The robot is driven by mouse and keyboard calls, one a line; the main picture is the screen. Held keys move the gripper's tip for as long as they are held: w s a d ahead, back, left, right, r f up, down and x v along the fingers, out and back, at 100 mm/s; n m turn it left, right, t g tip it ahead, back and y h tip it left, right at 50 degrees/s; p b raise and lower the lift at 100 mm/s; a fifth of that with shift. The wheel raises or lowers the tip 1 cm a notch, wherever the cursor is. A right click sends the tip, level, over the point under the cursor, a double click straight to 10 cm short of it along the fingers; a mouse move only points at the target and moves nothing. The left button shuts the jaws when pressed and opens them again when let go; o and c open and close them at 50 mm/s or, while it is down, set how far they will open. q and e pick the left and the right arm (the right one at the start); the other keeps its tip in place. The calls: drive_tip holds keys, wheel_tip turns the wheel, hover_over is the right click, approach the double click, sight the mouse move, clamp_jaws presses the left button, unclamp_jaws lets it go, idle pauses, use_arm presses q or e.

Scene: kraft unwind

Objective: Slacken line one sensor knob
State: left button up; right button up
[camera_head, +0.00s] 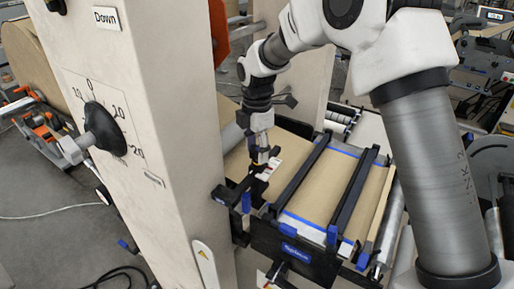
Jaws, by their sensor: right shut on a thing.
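My right arm comes in from the upper right and reaches down behind the pale column. My right gripper (261,153) is shut on a small knob at the top of a sensor unit. The fingers mostly hide the knob. The sensor (271,166) has a white and red label and sits on a black bracket at the left edge of the brown web (326,190). My left gripper is not in view.
The pale column (150,110) stands close on the left, with a dial and black knob (104,128) on its face. Black crossbars (301,172) span the web. A black front plate with blue clamps (296,253) lies below. A brown roll (42,55) is far left.

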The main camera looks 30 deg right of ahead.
sight(257, 149)
drive_tip(key=shift+s+f, duration=0.1)
drive_tip(key=shift+f, duration=0.1)
drive_tip(key=o, duration=1.1)
drive_tip(key=shift+o, duration=0.3)
drive_tip(key=shift+r, duration=0.15)
wheel_tip(257, 149, up, 12)
drive_tip(key=shift+w, duration=0.2)
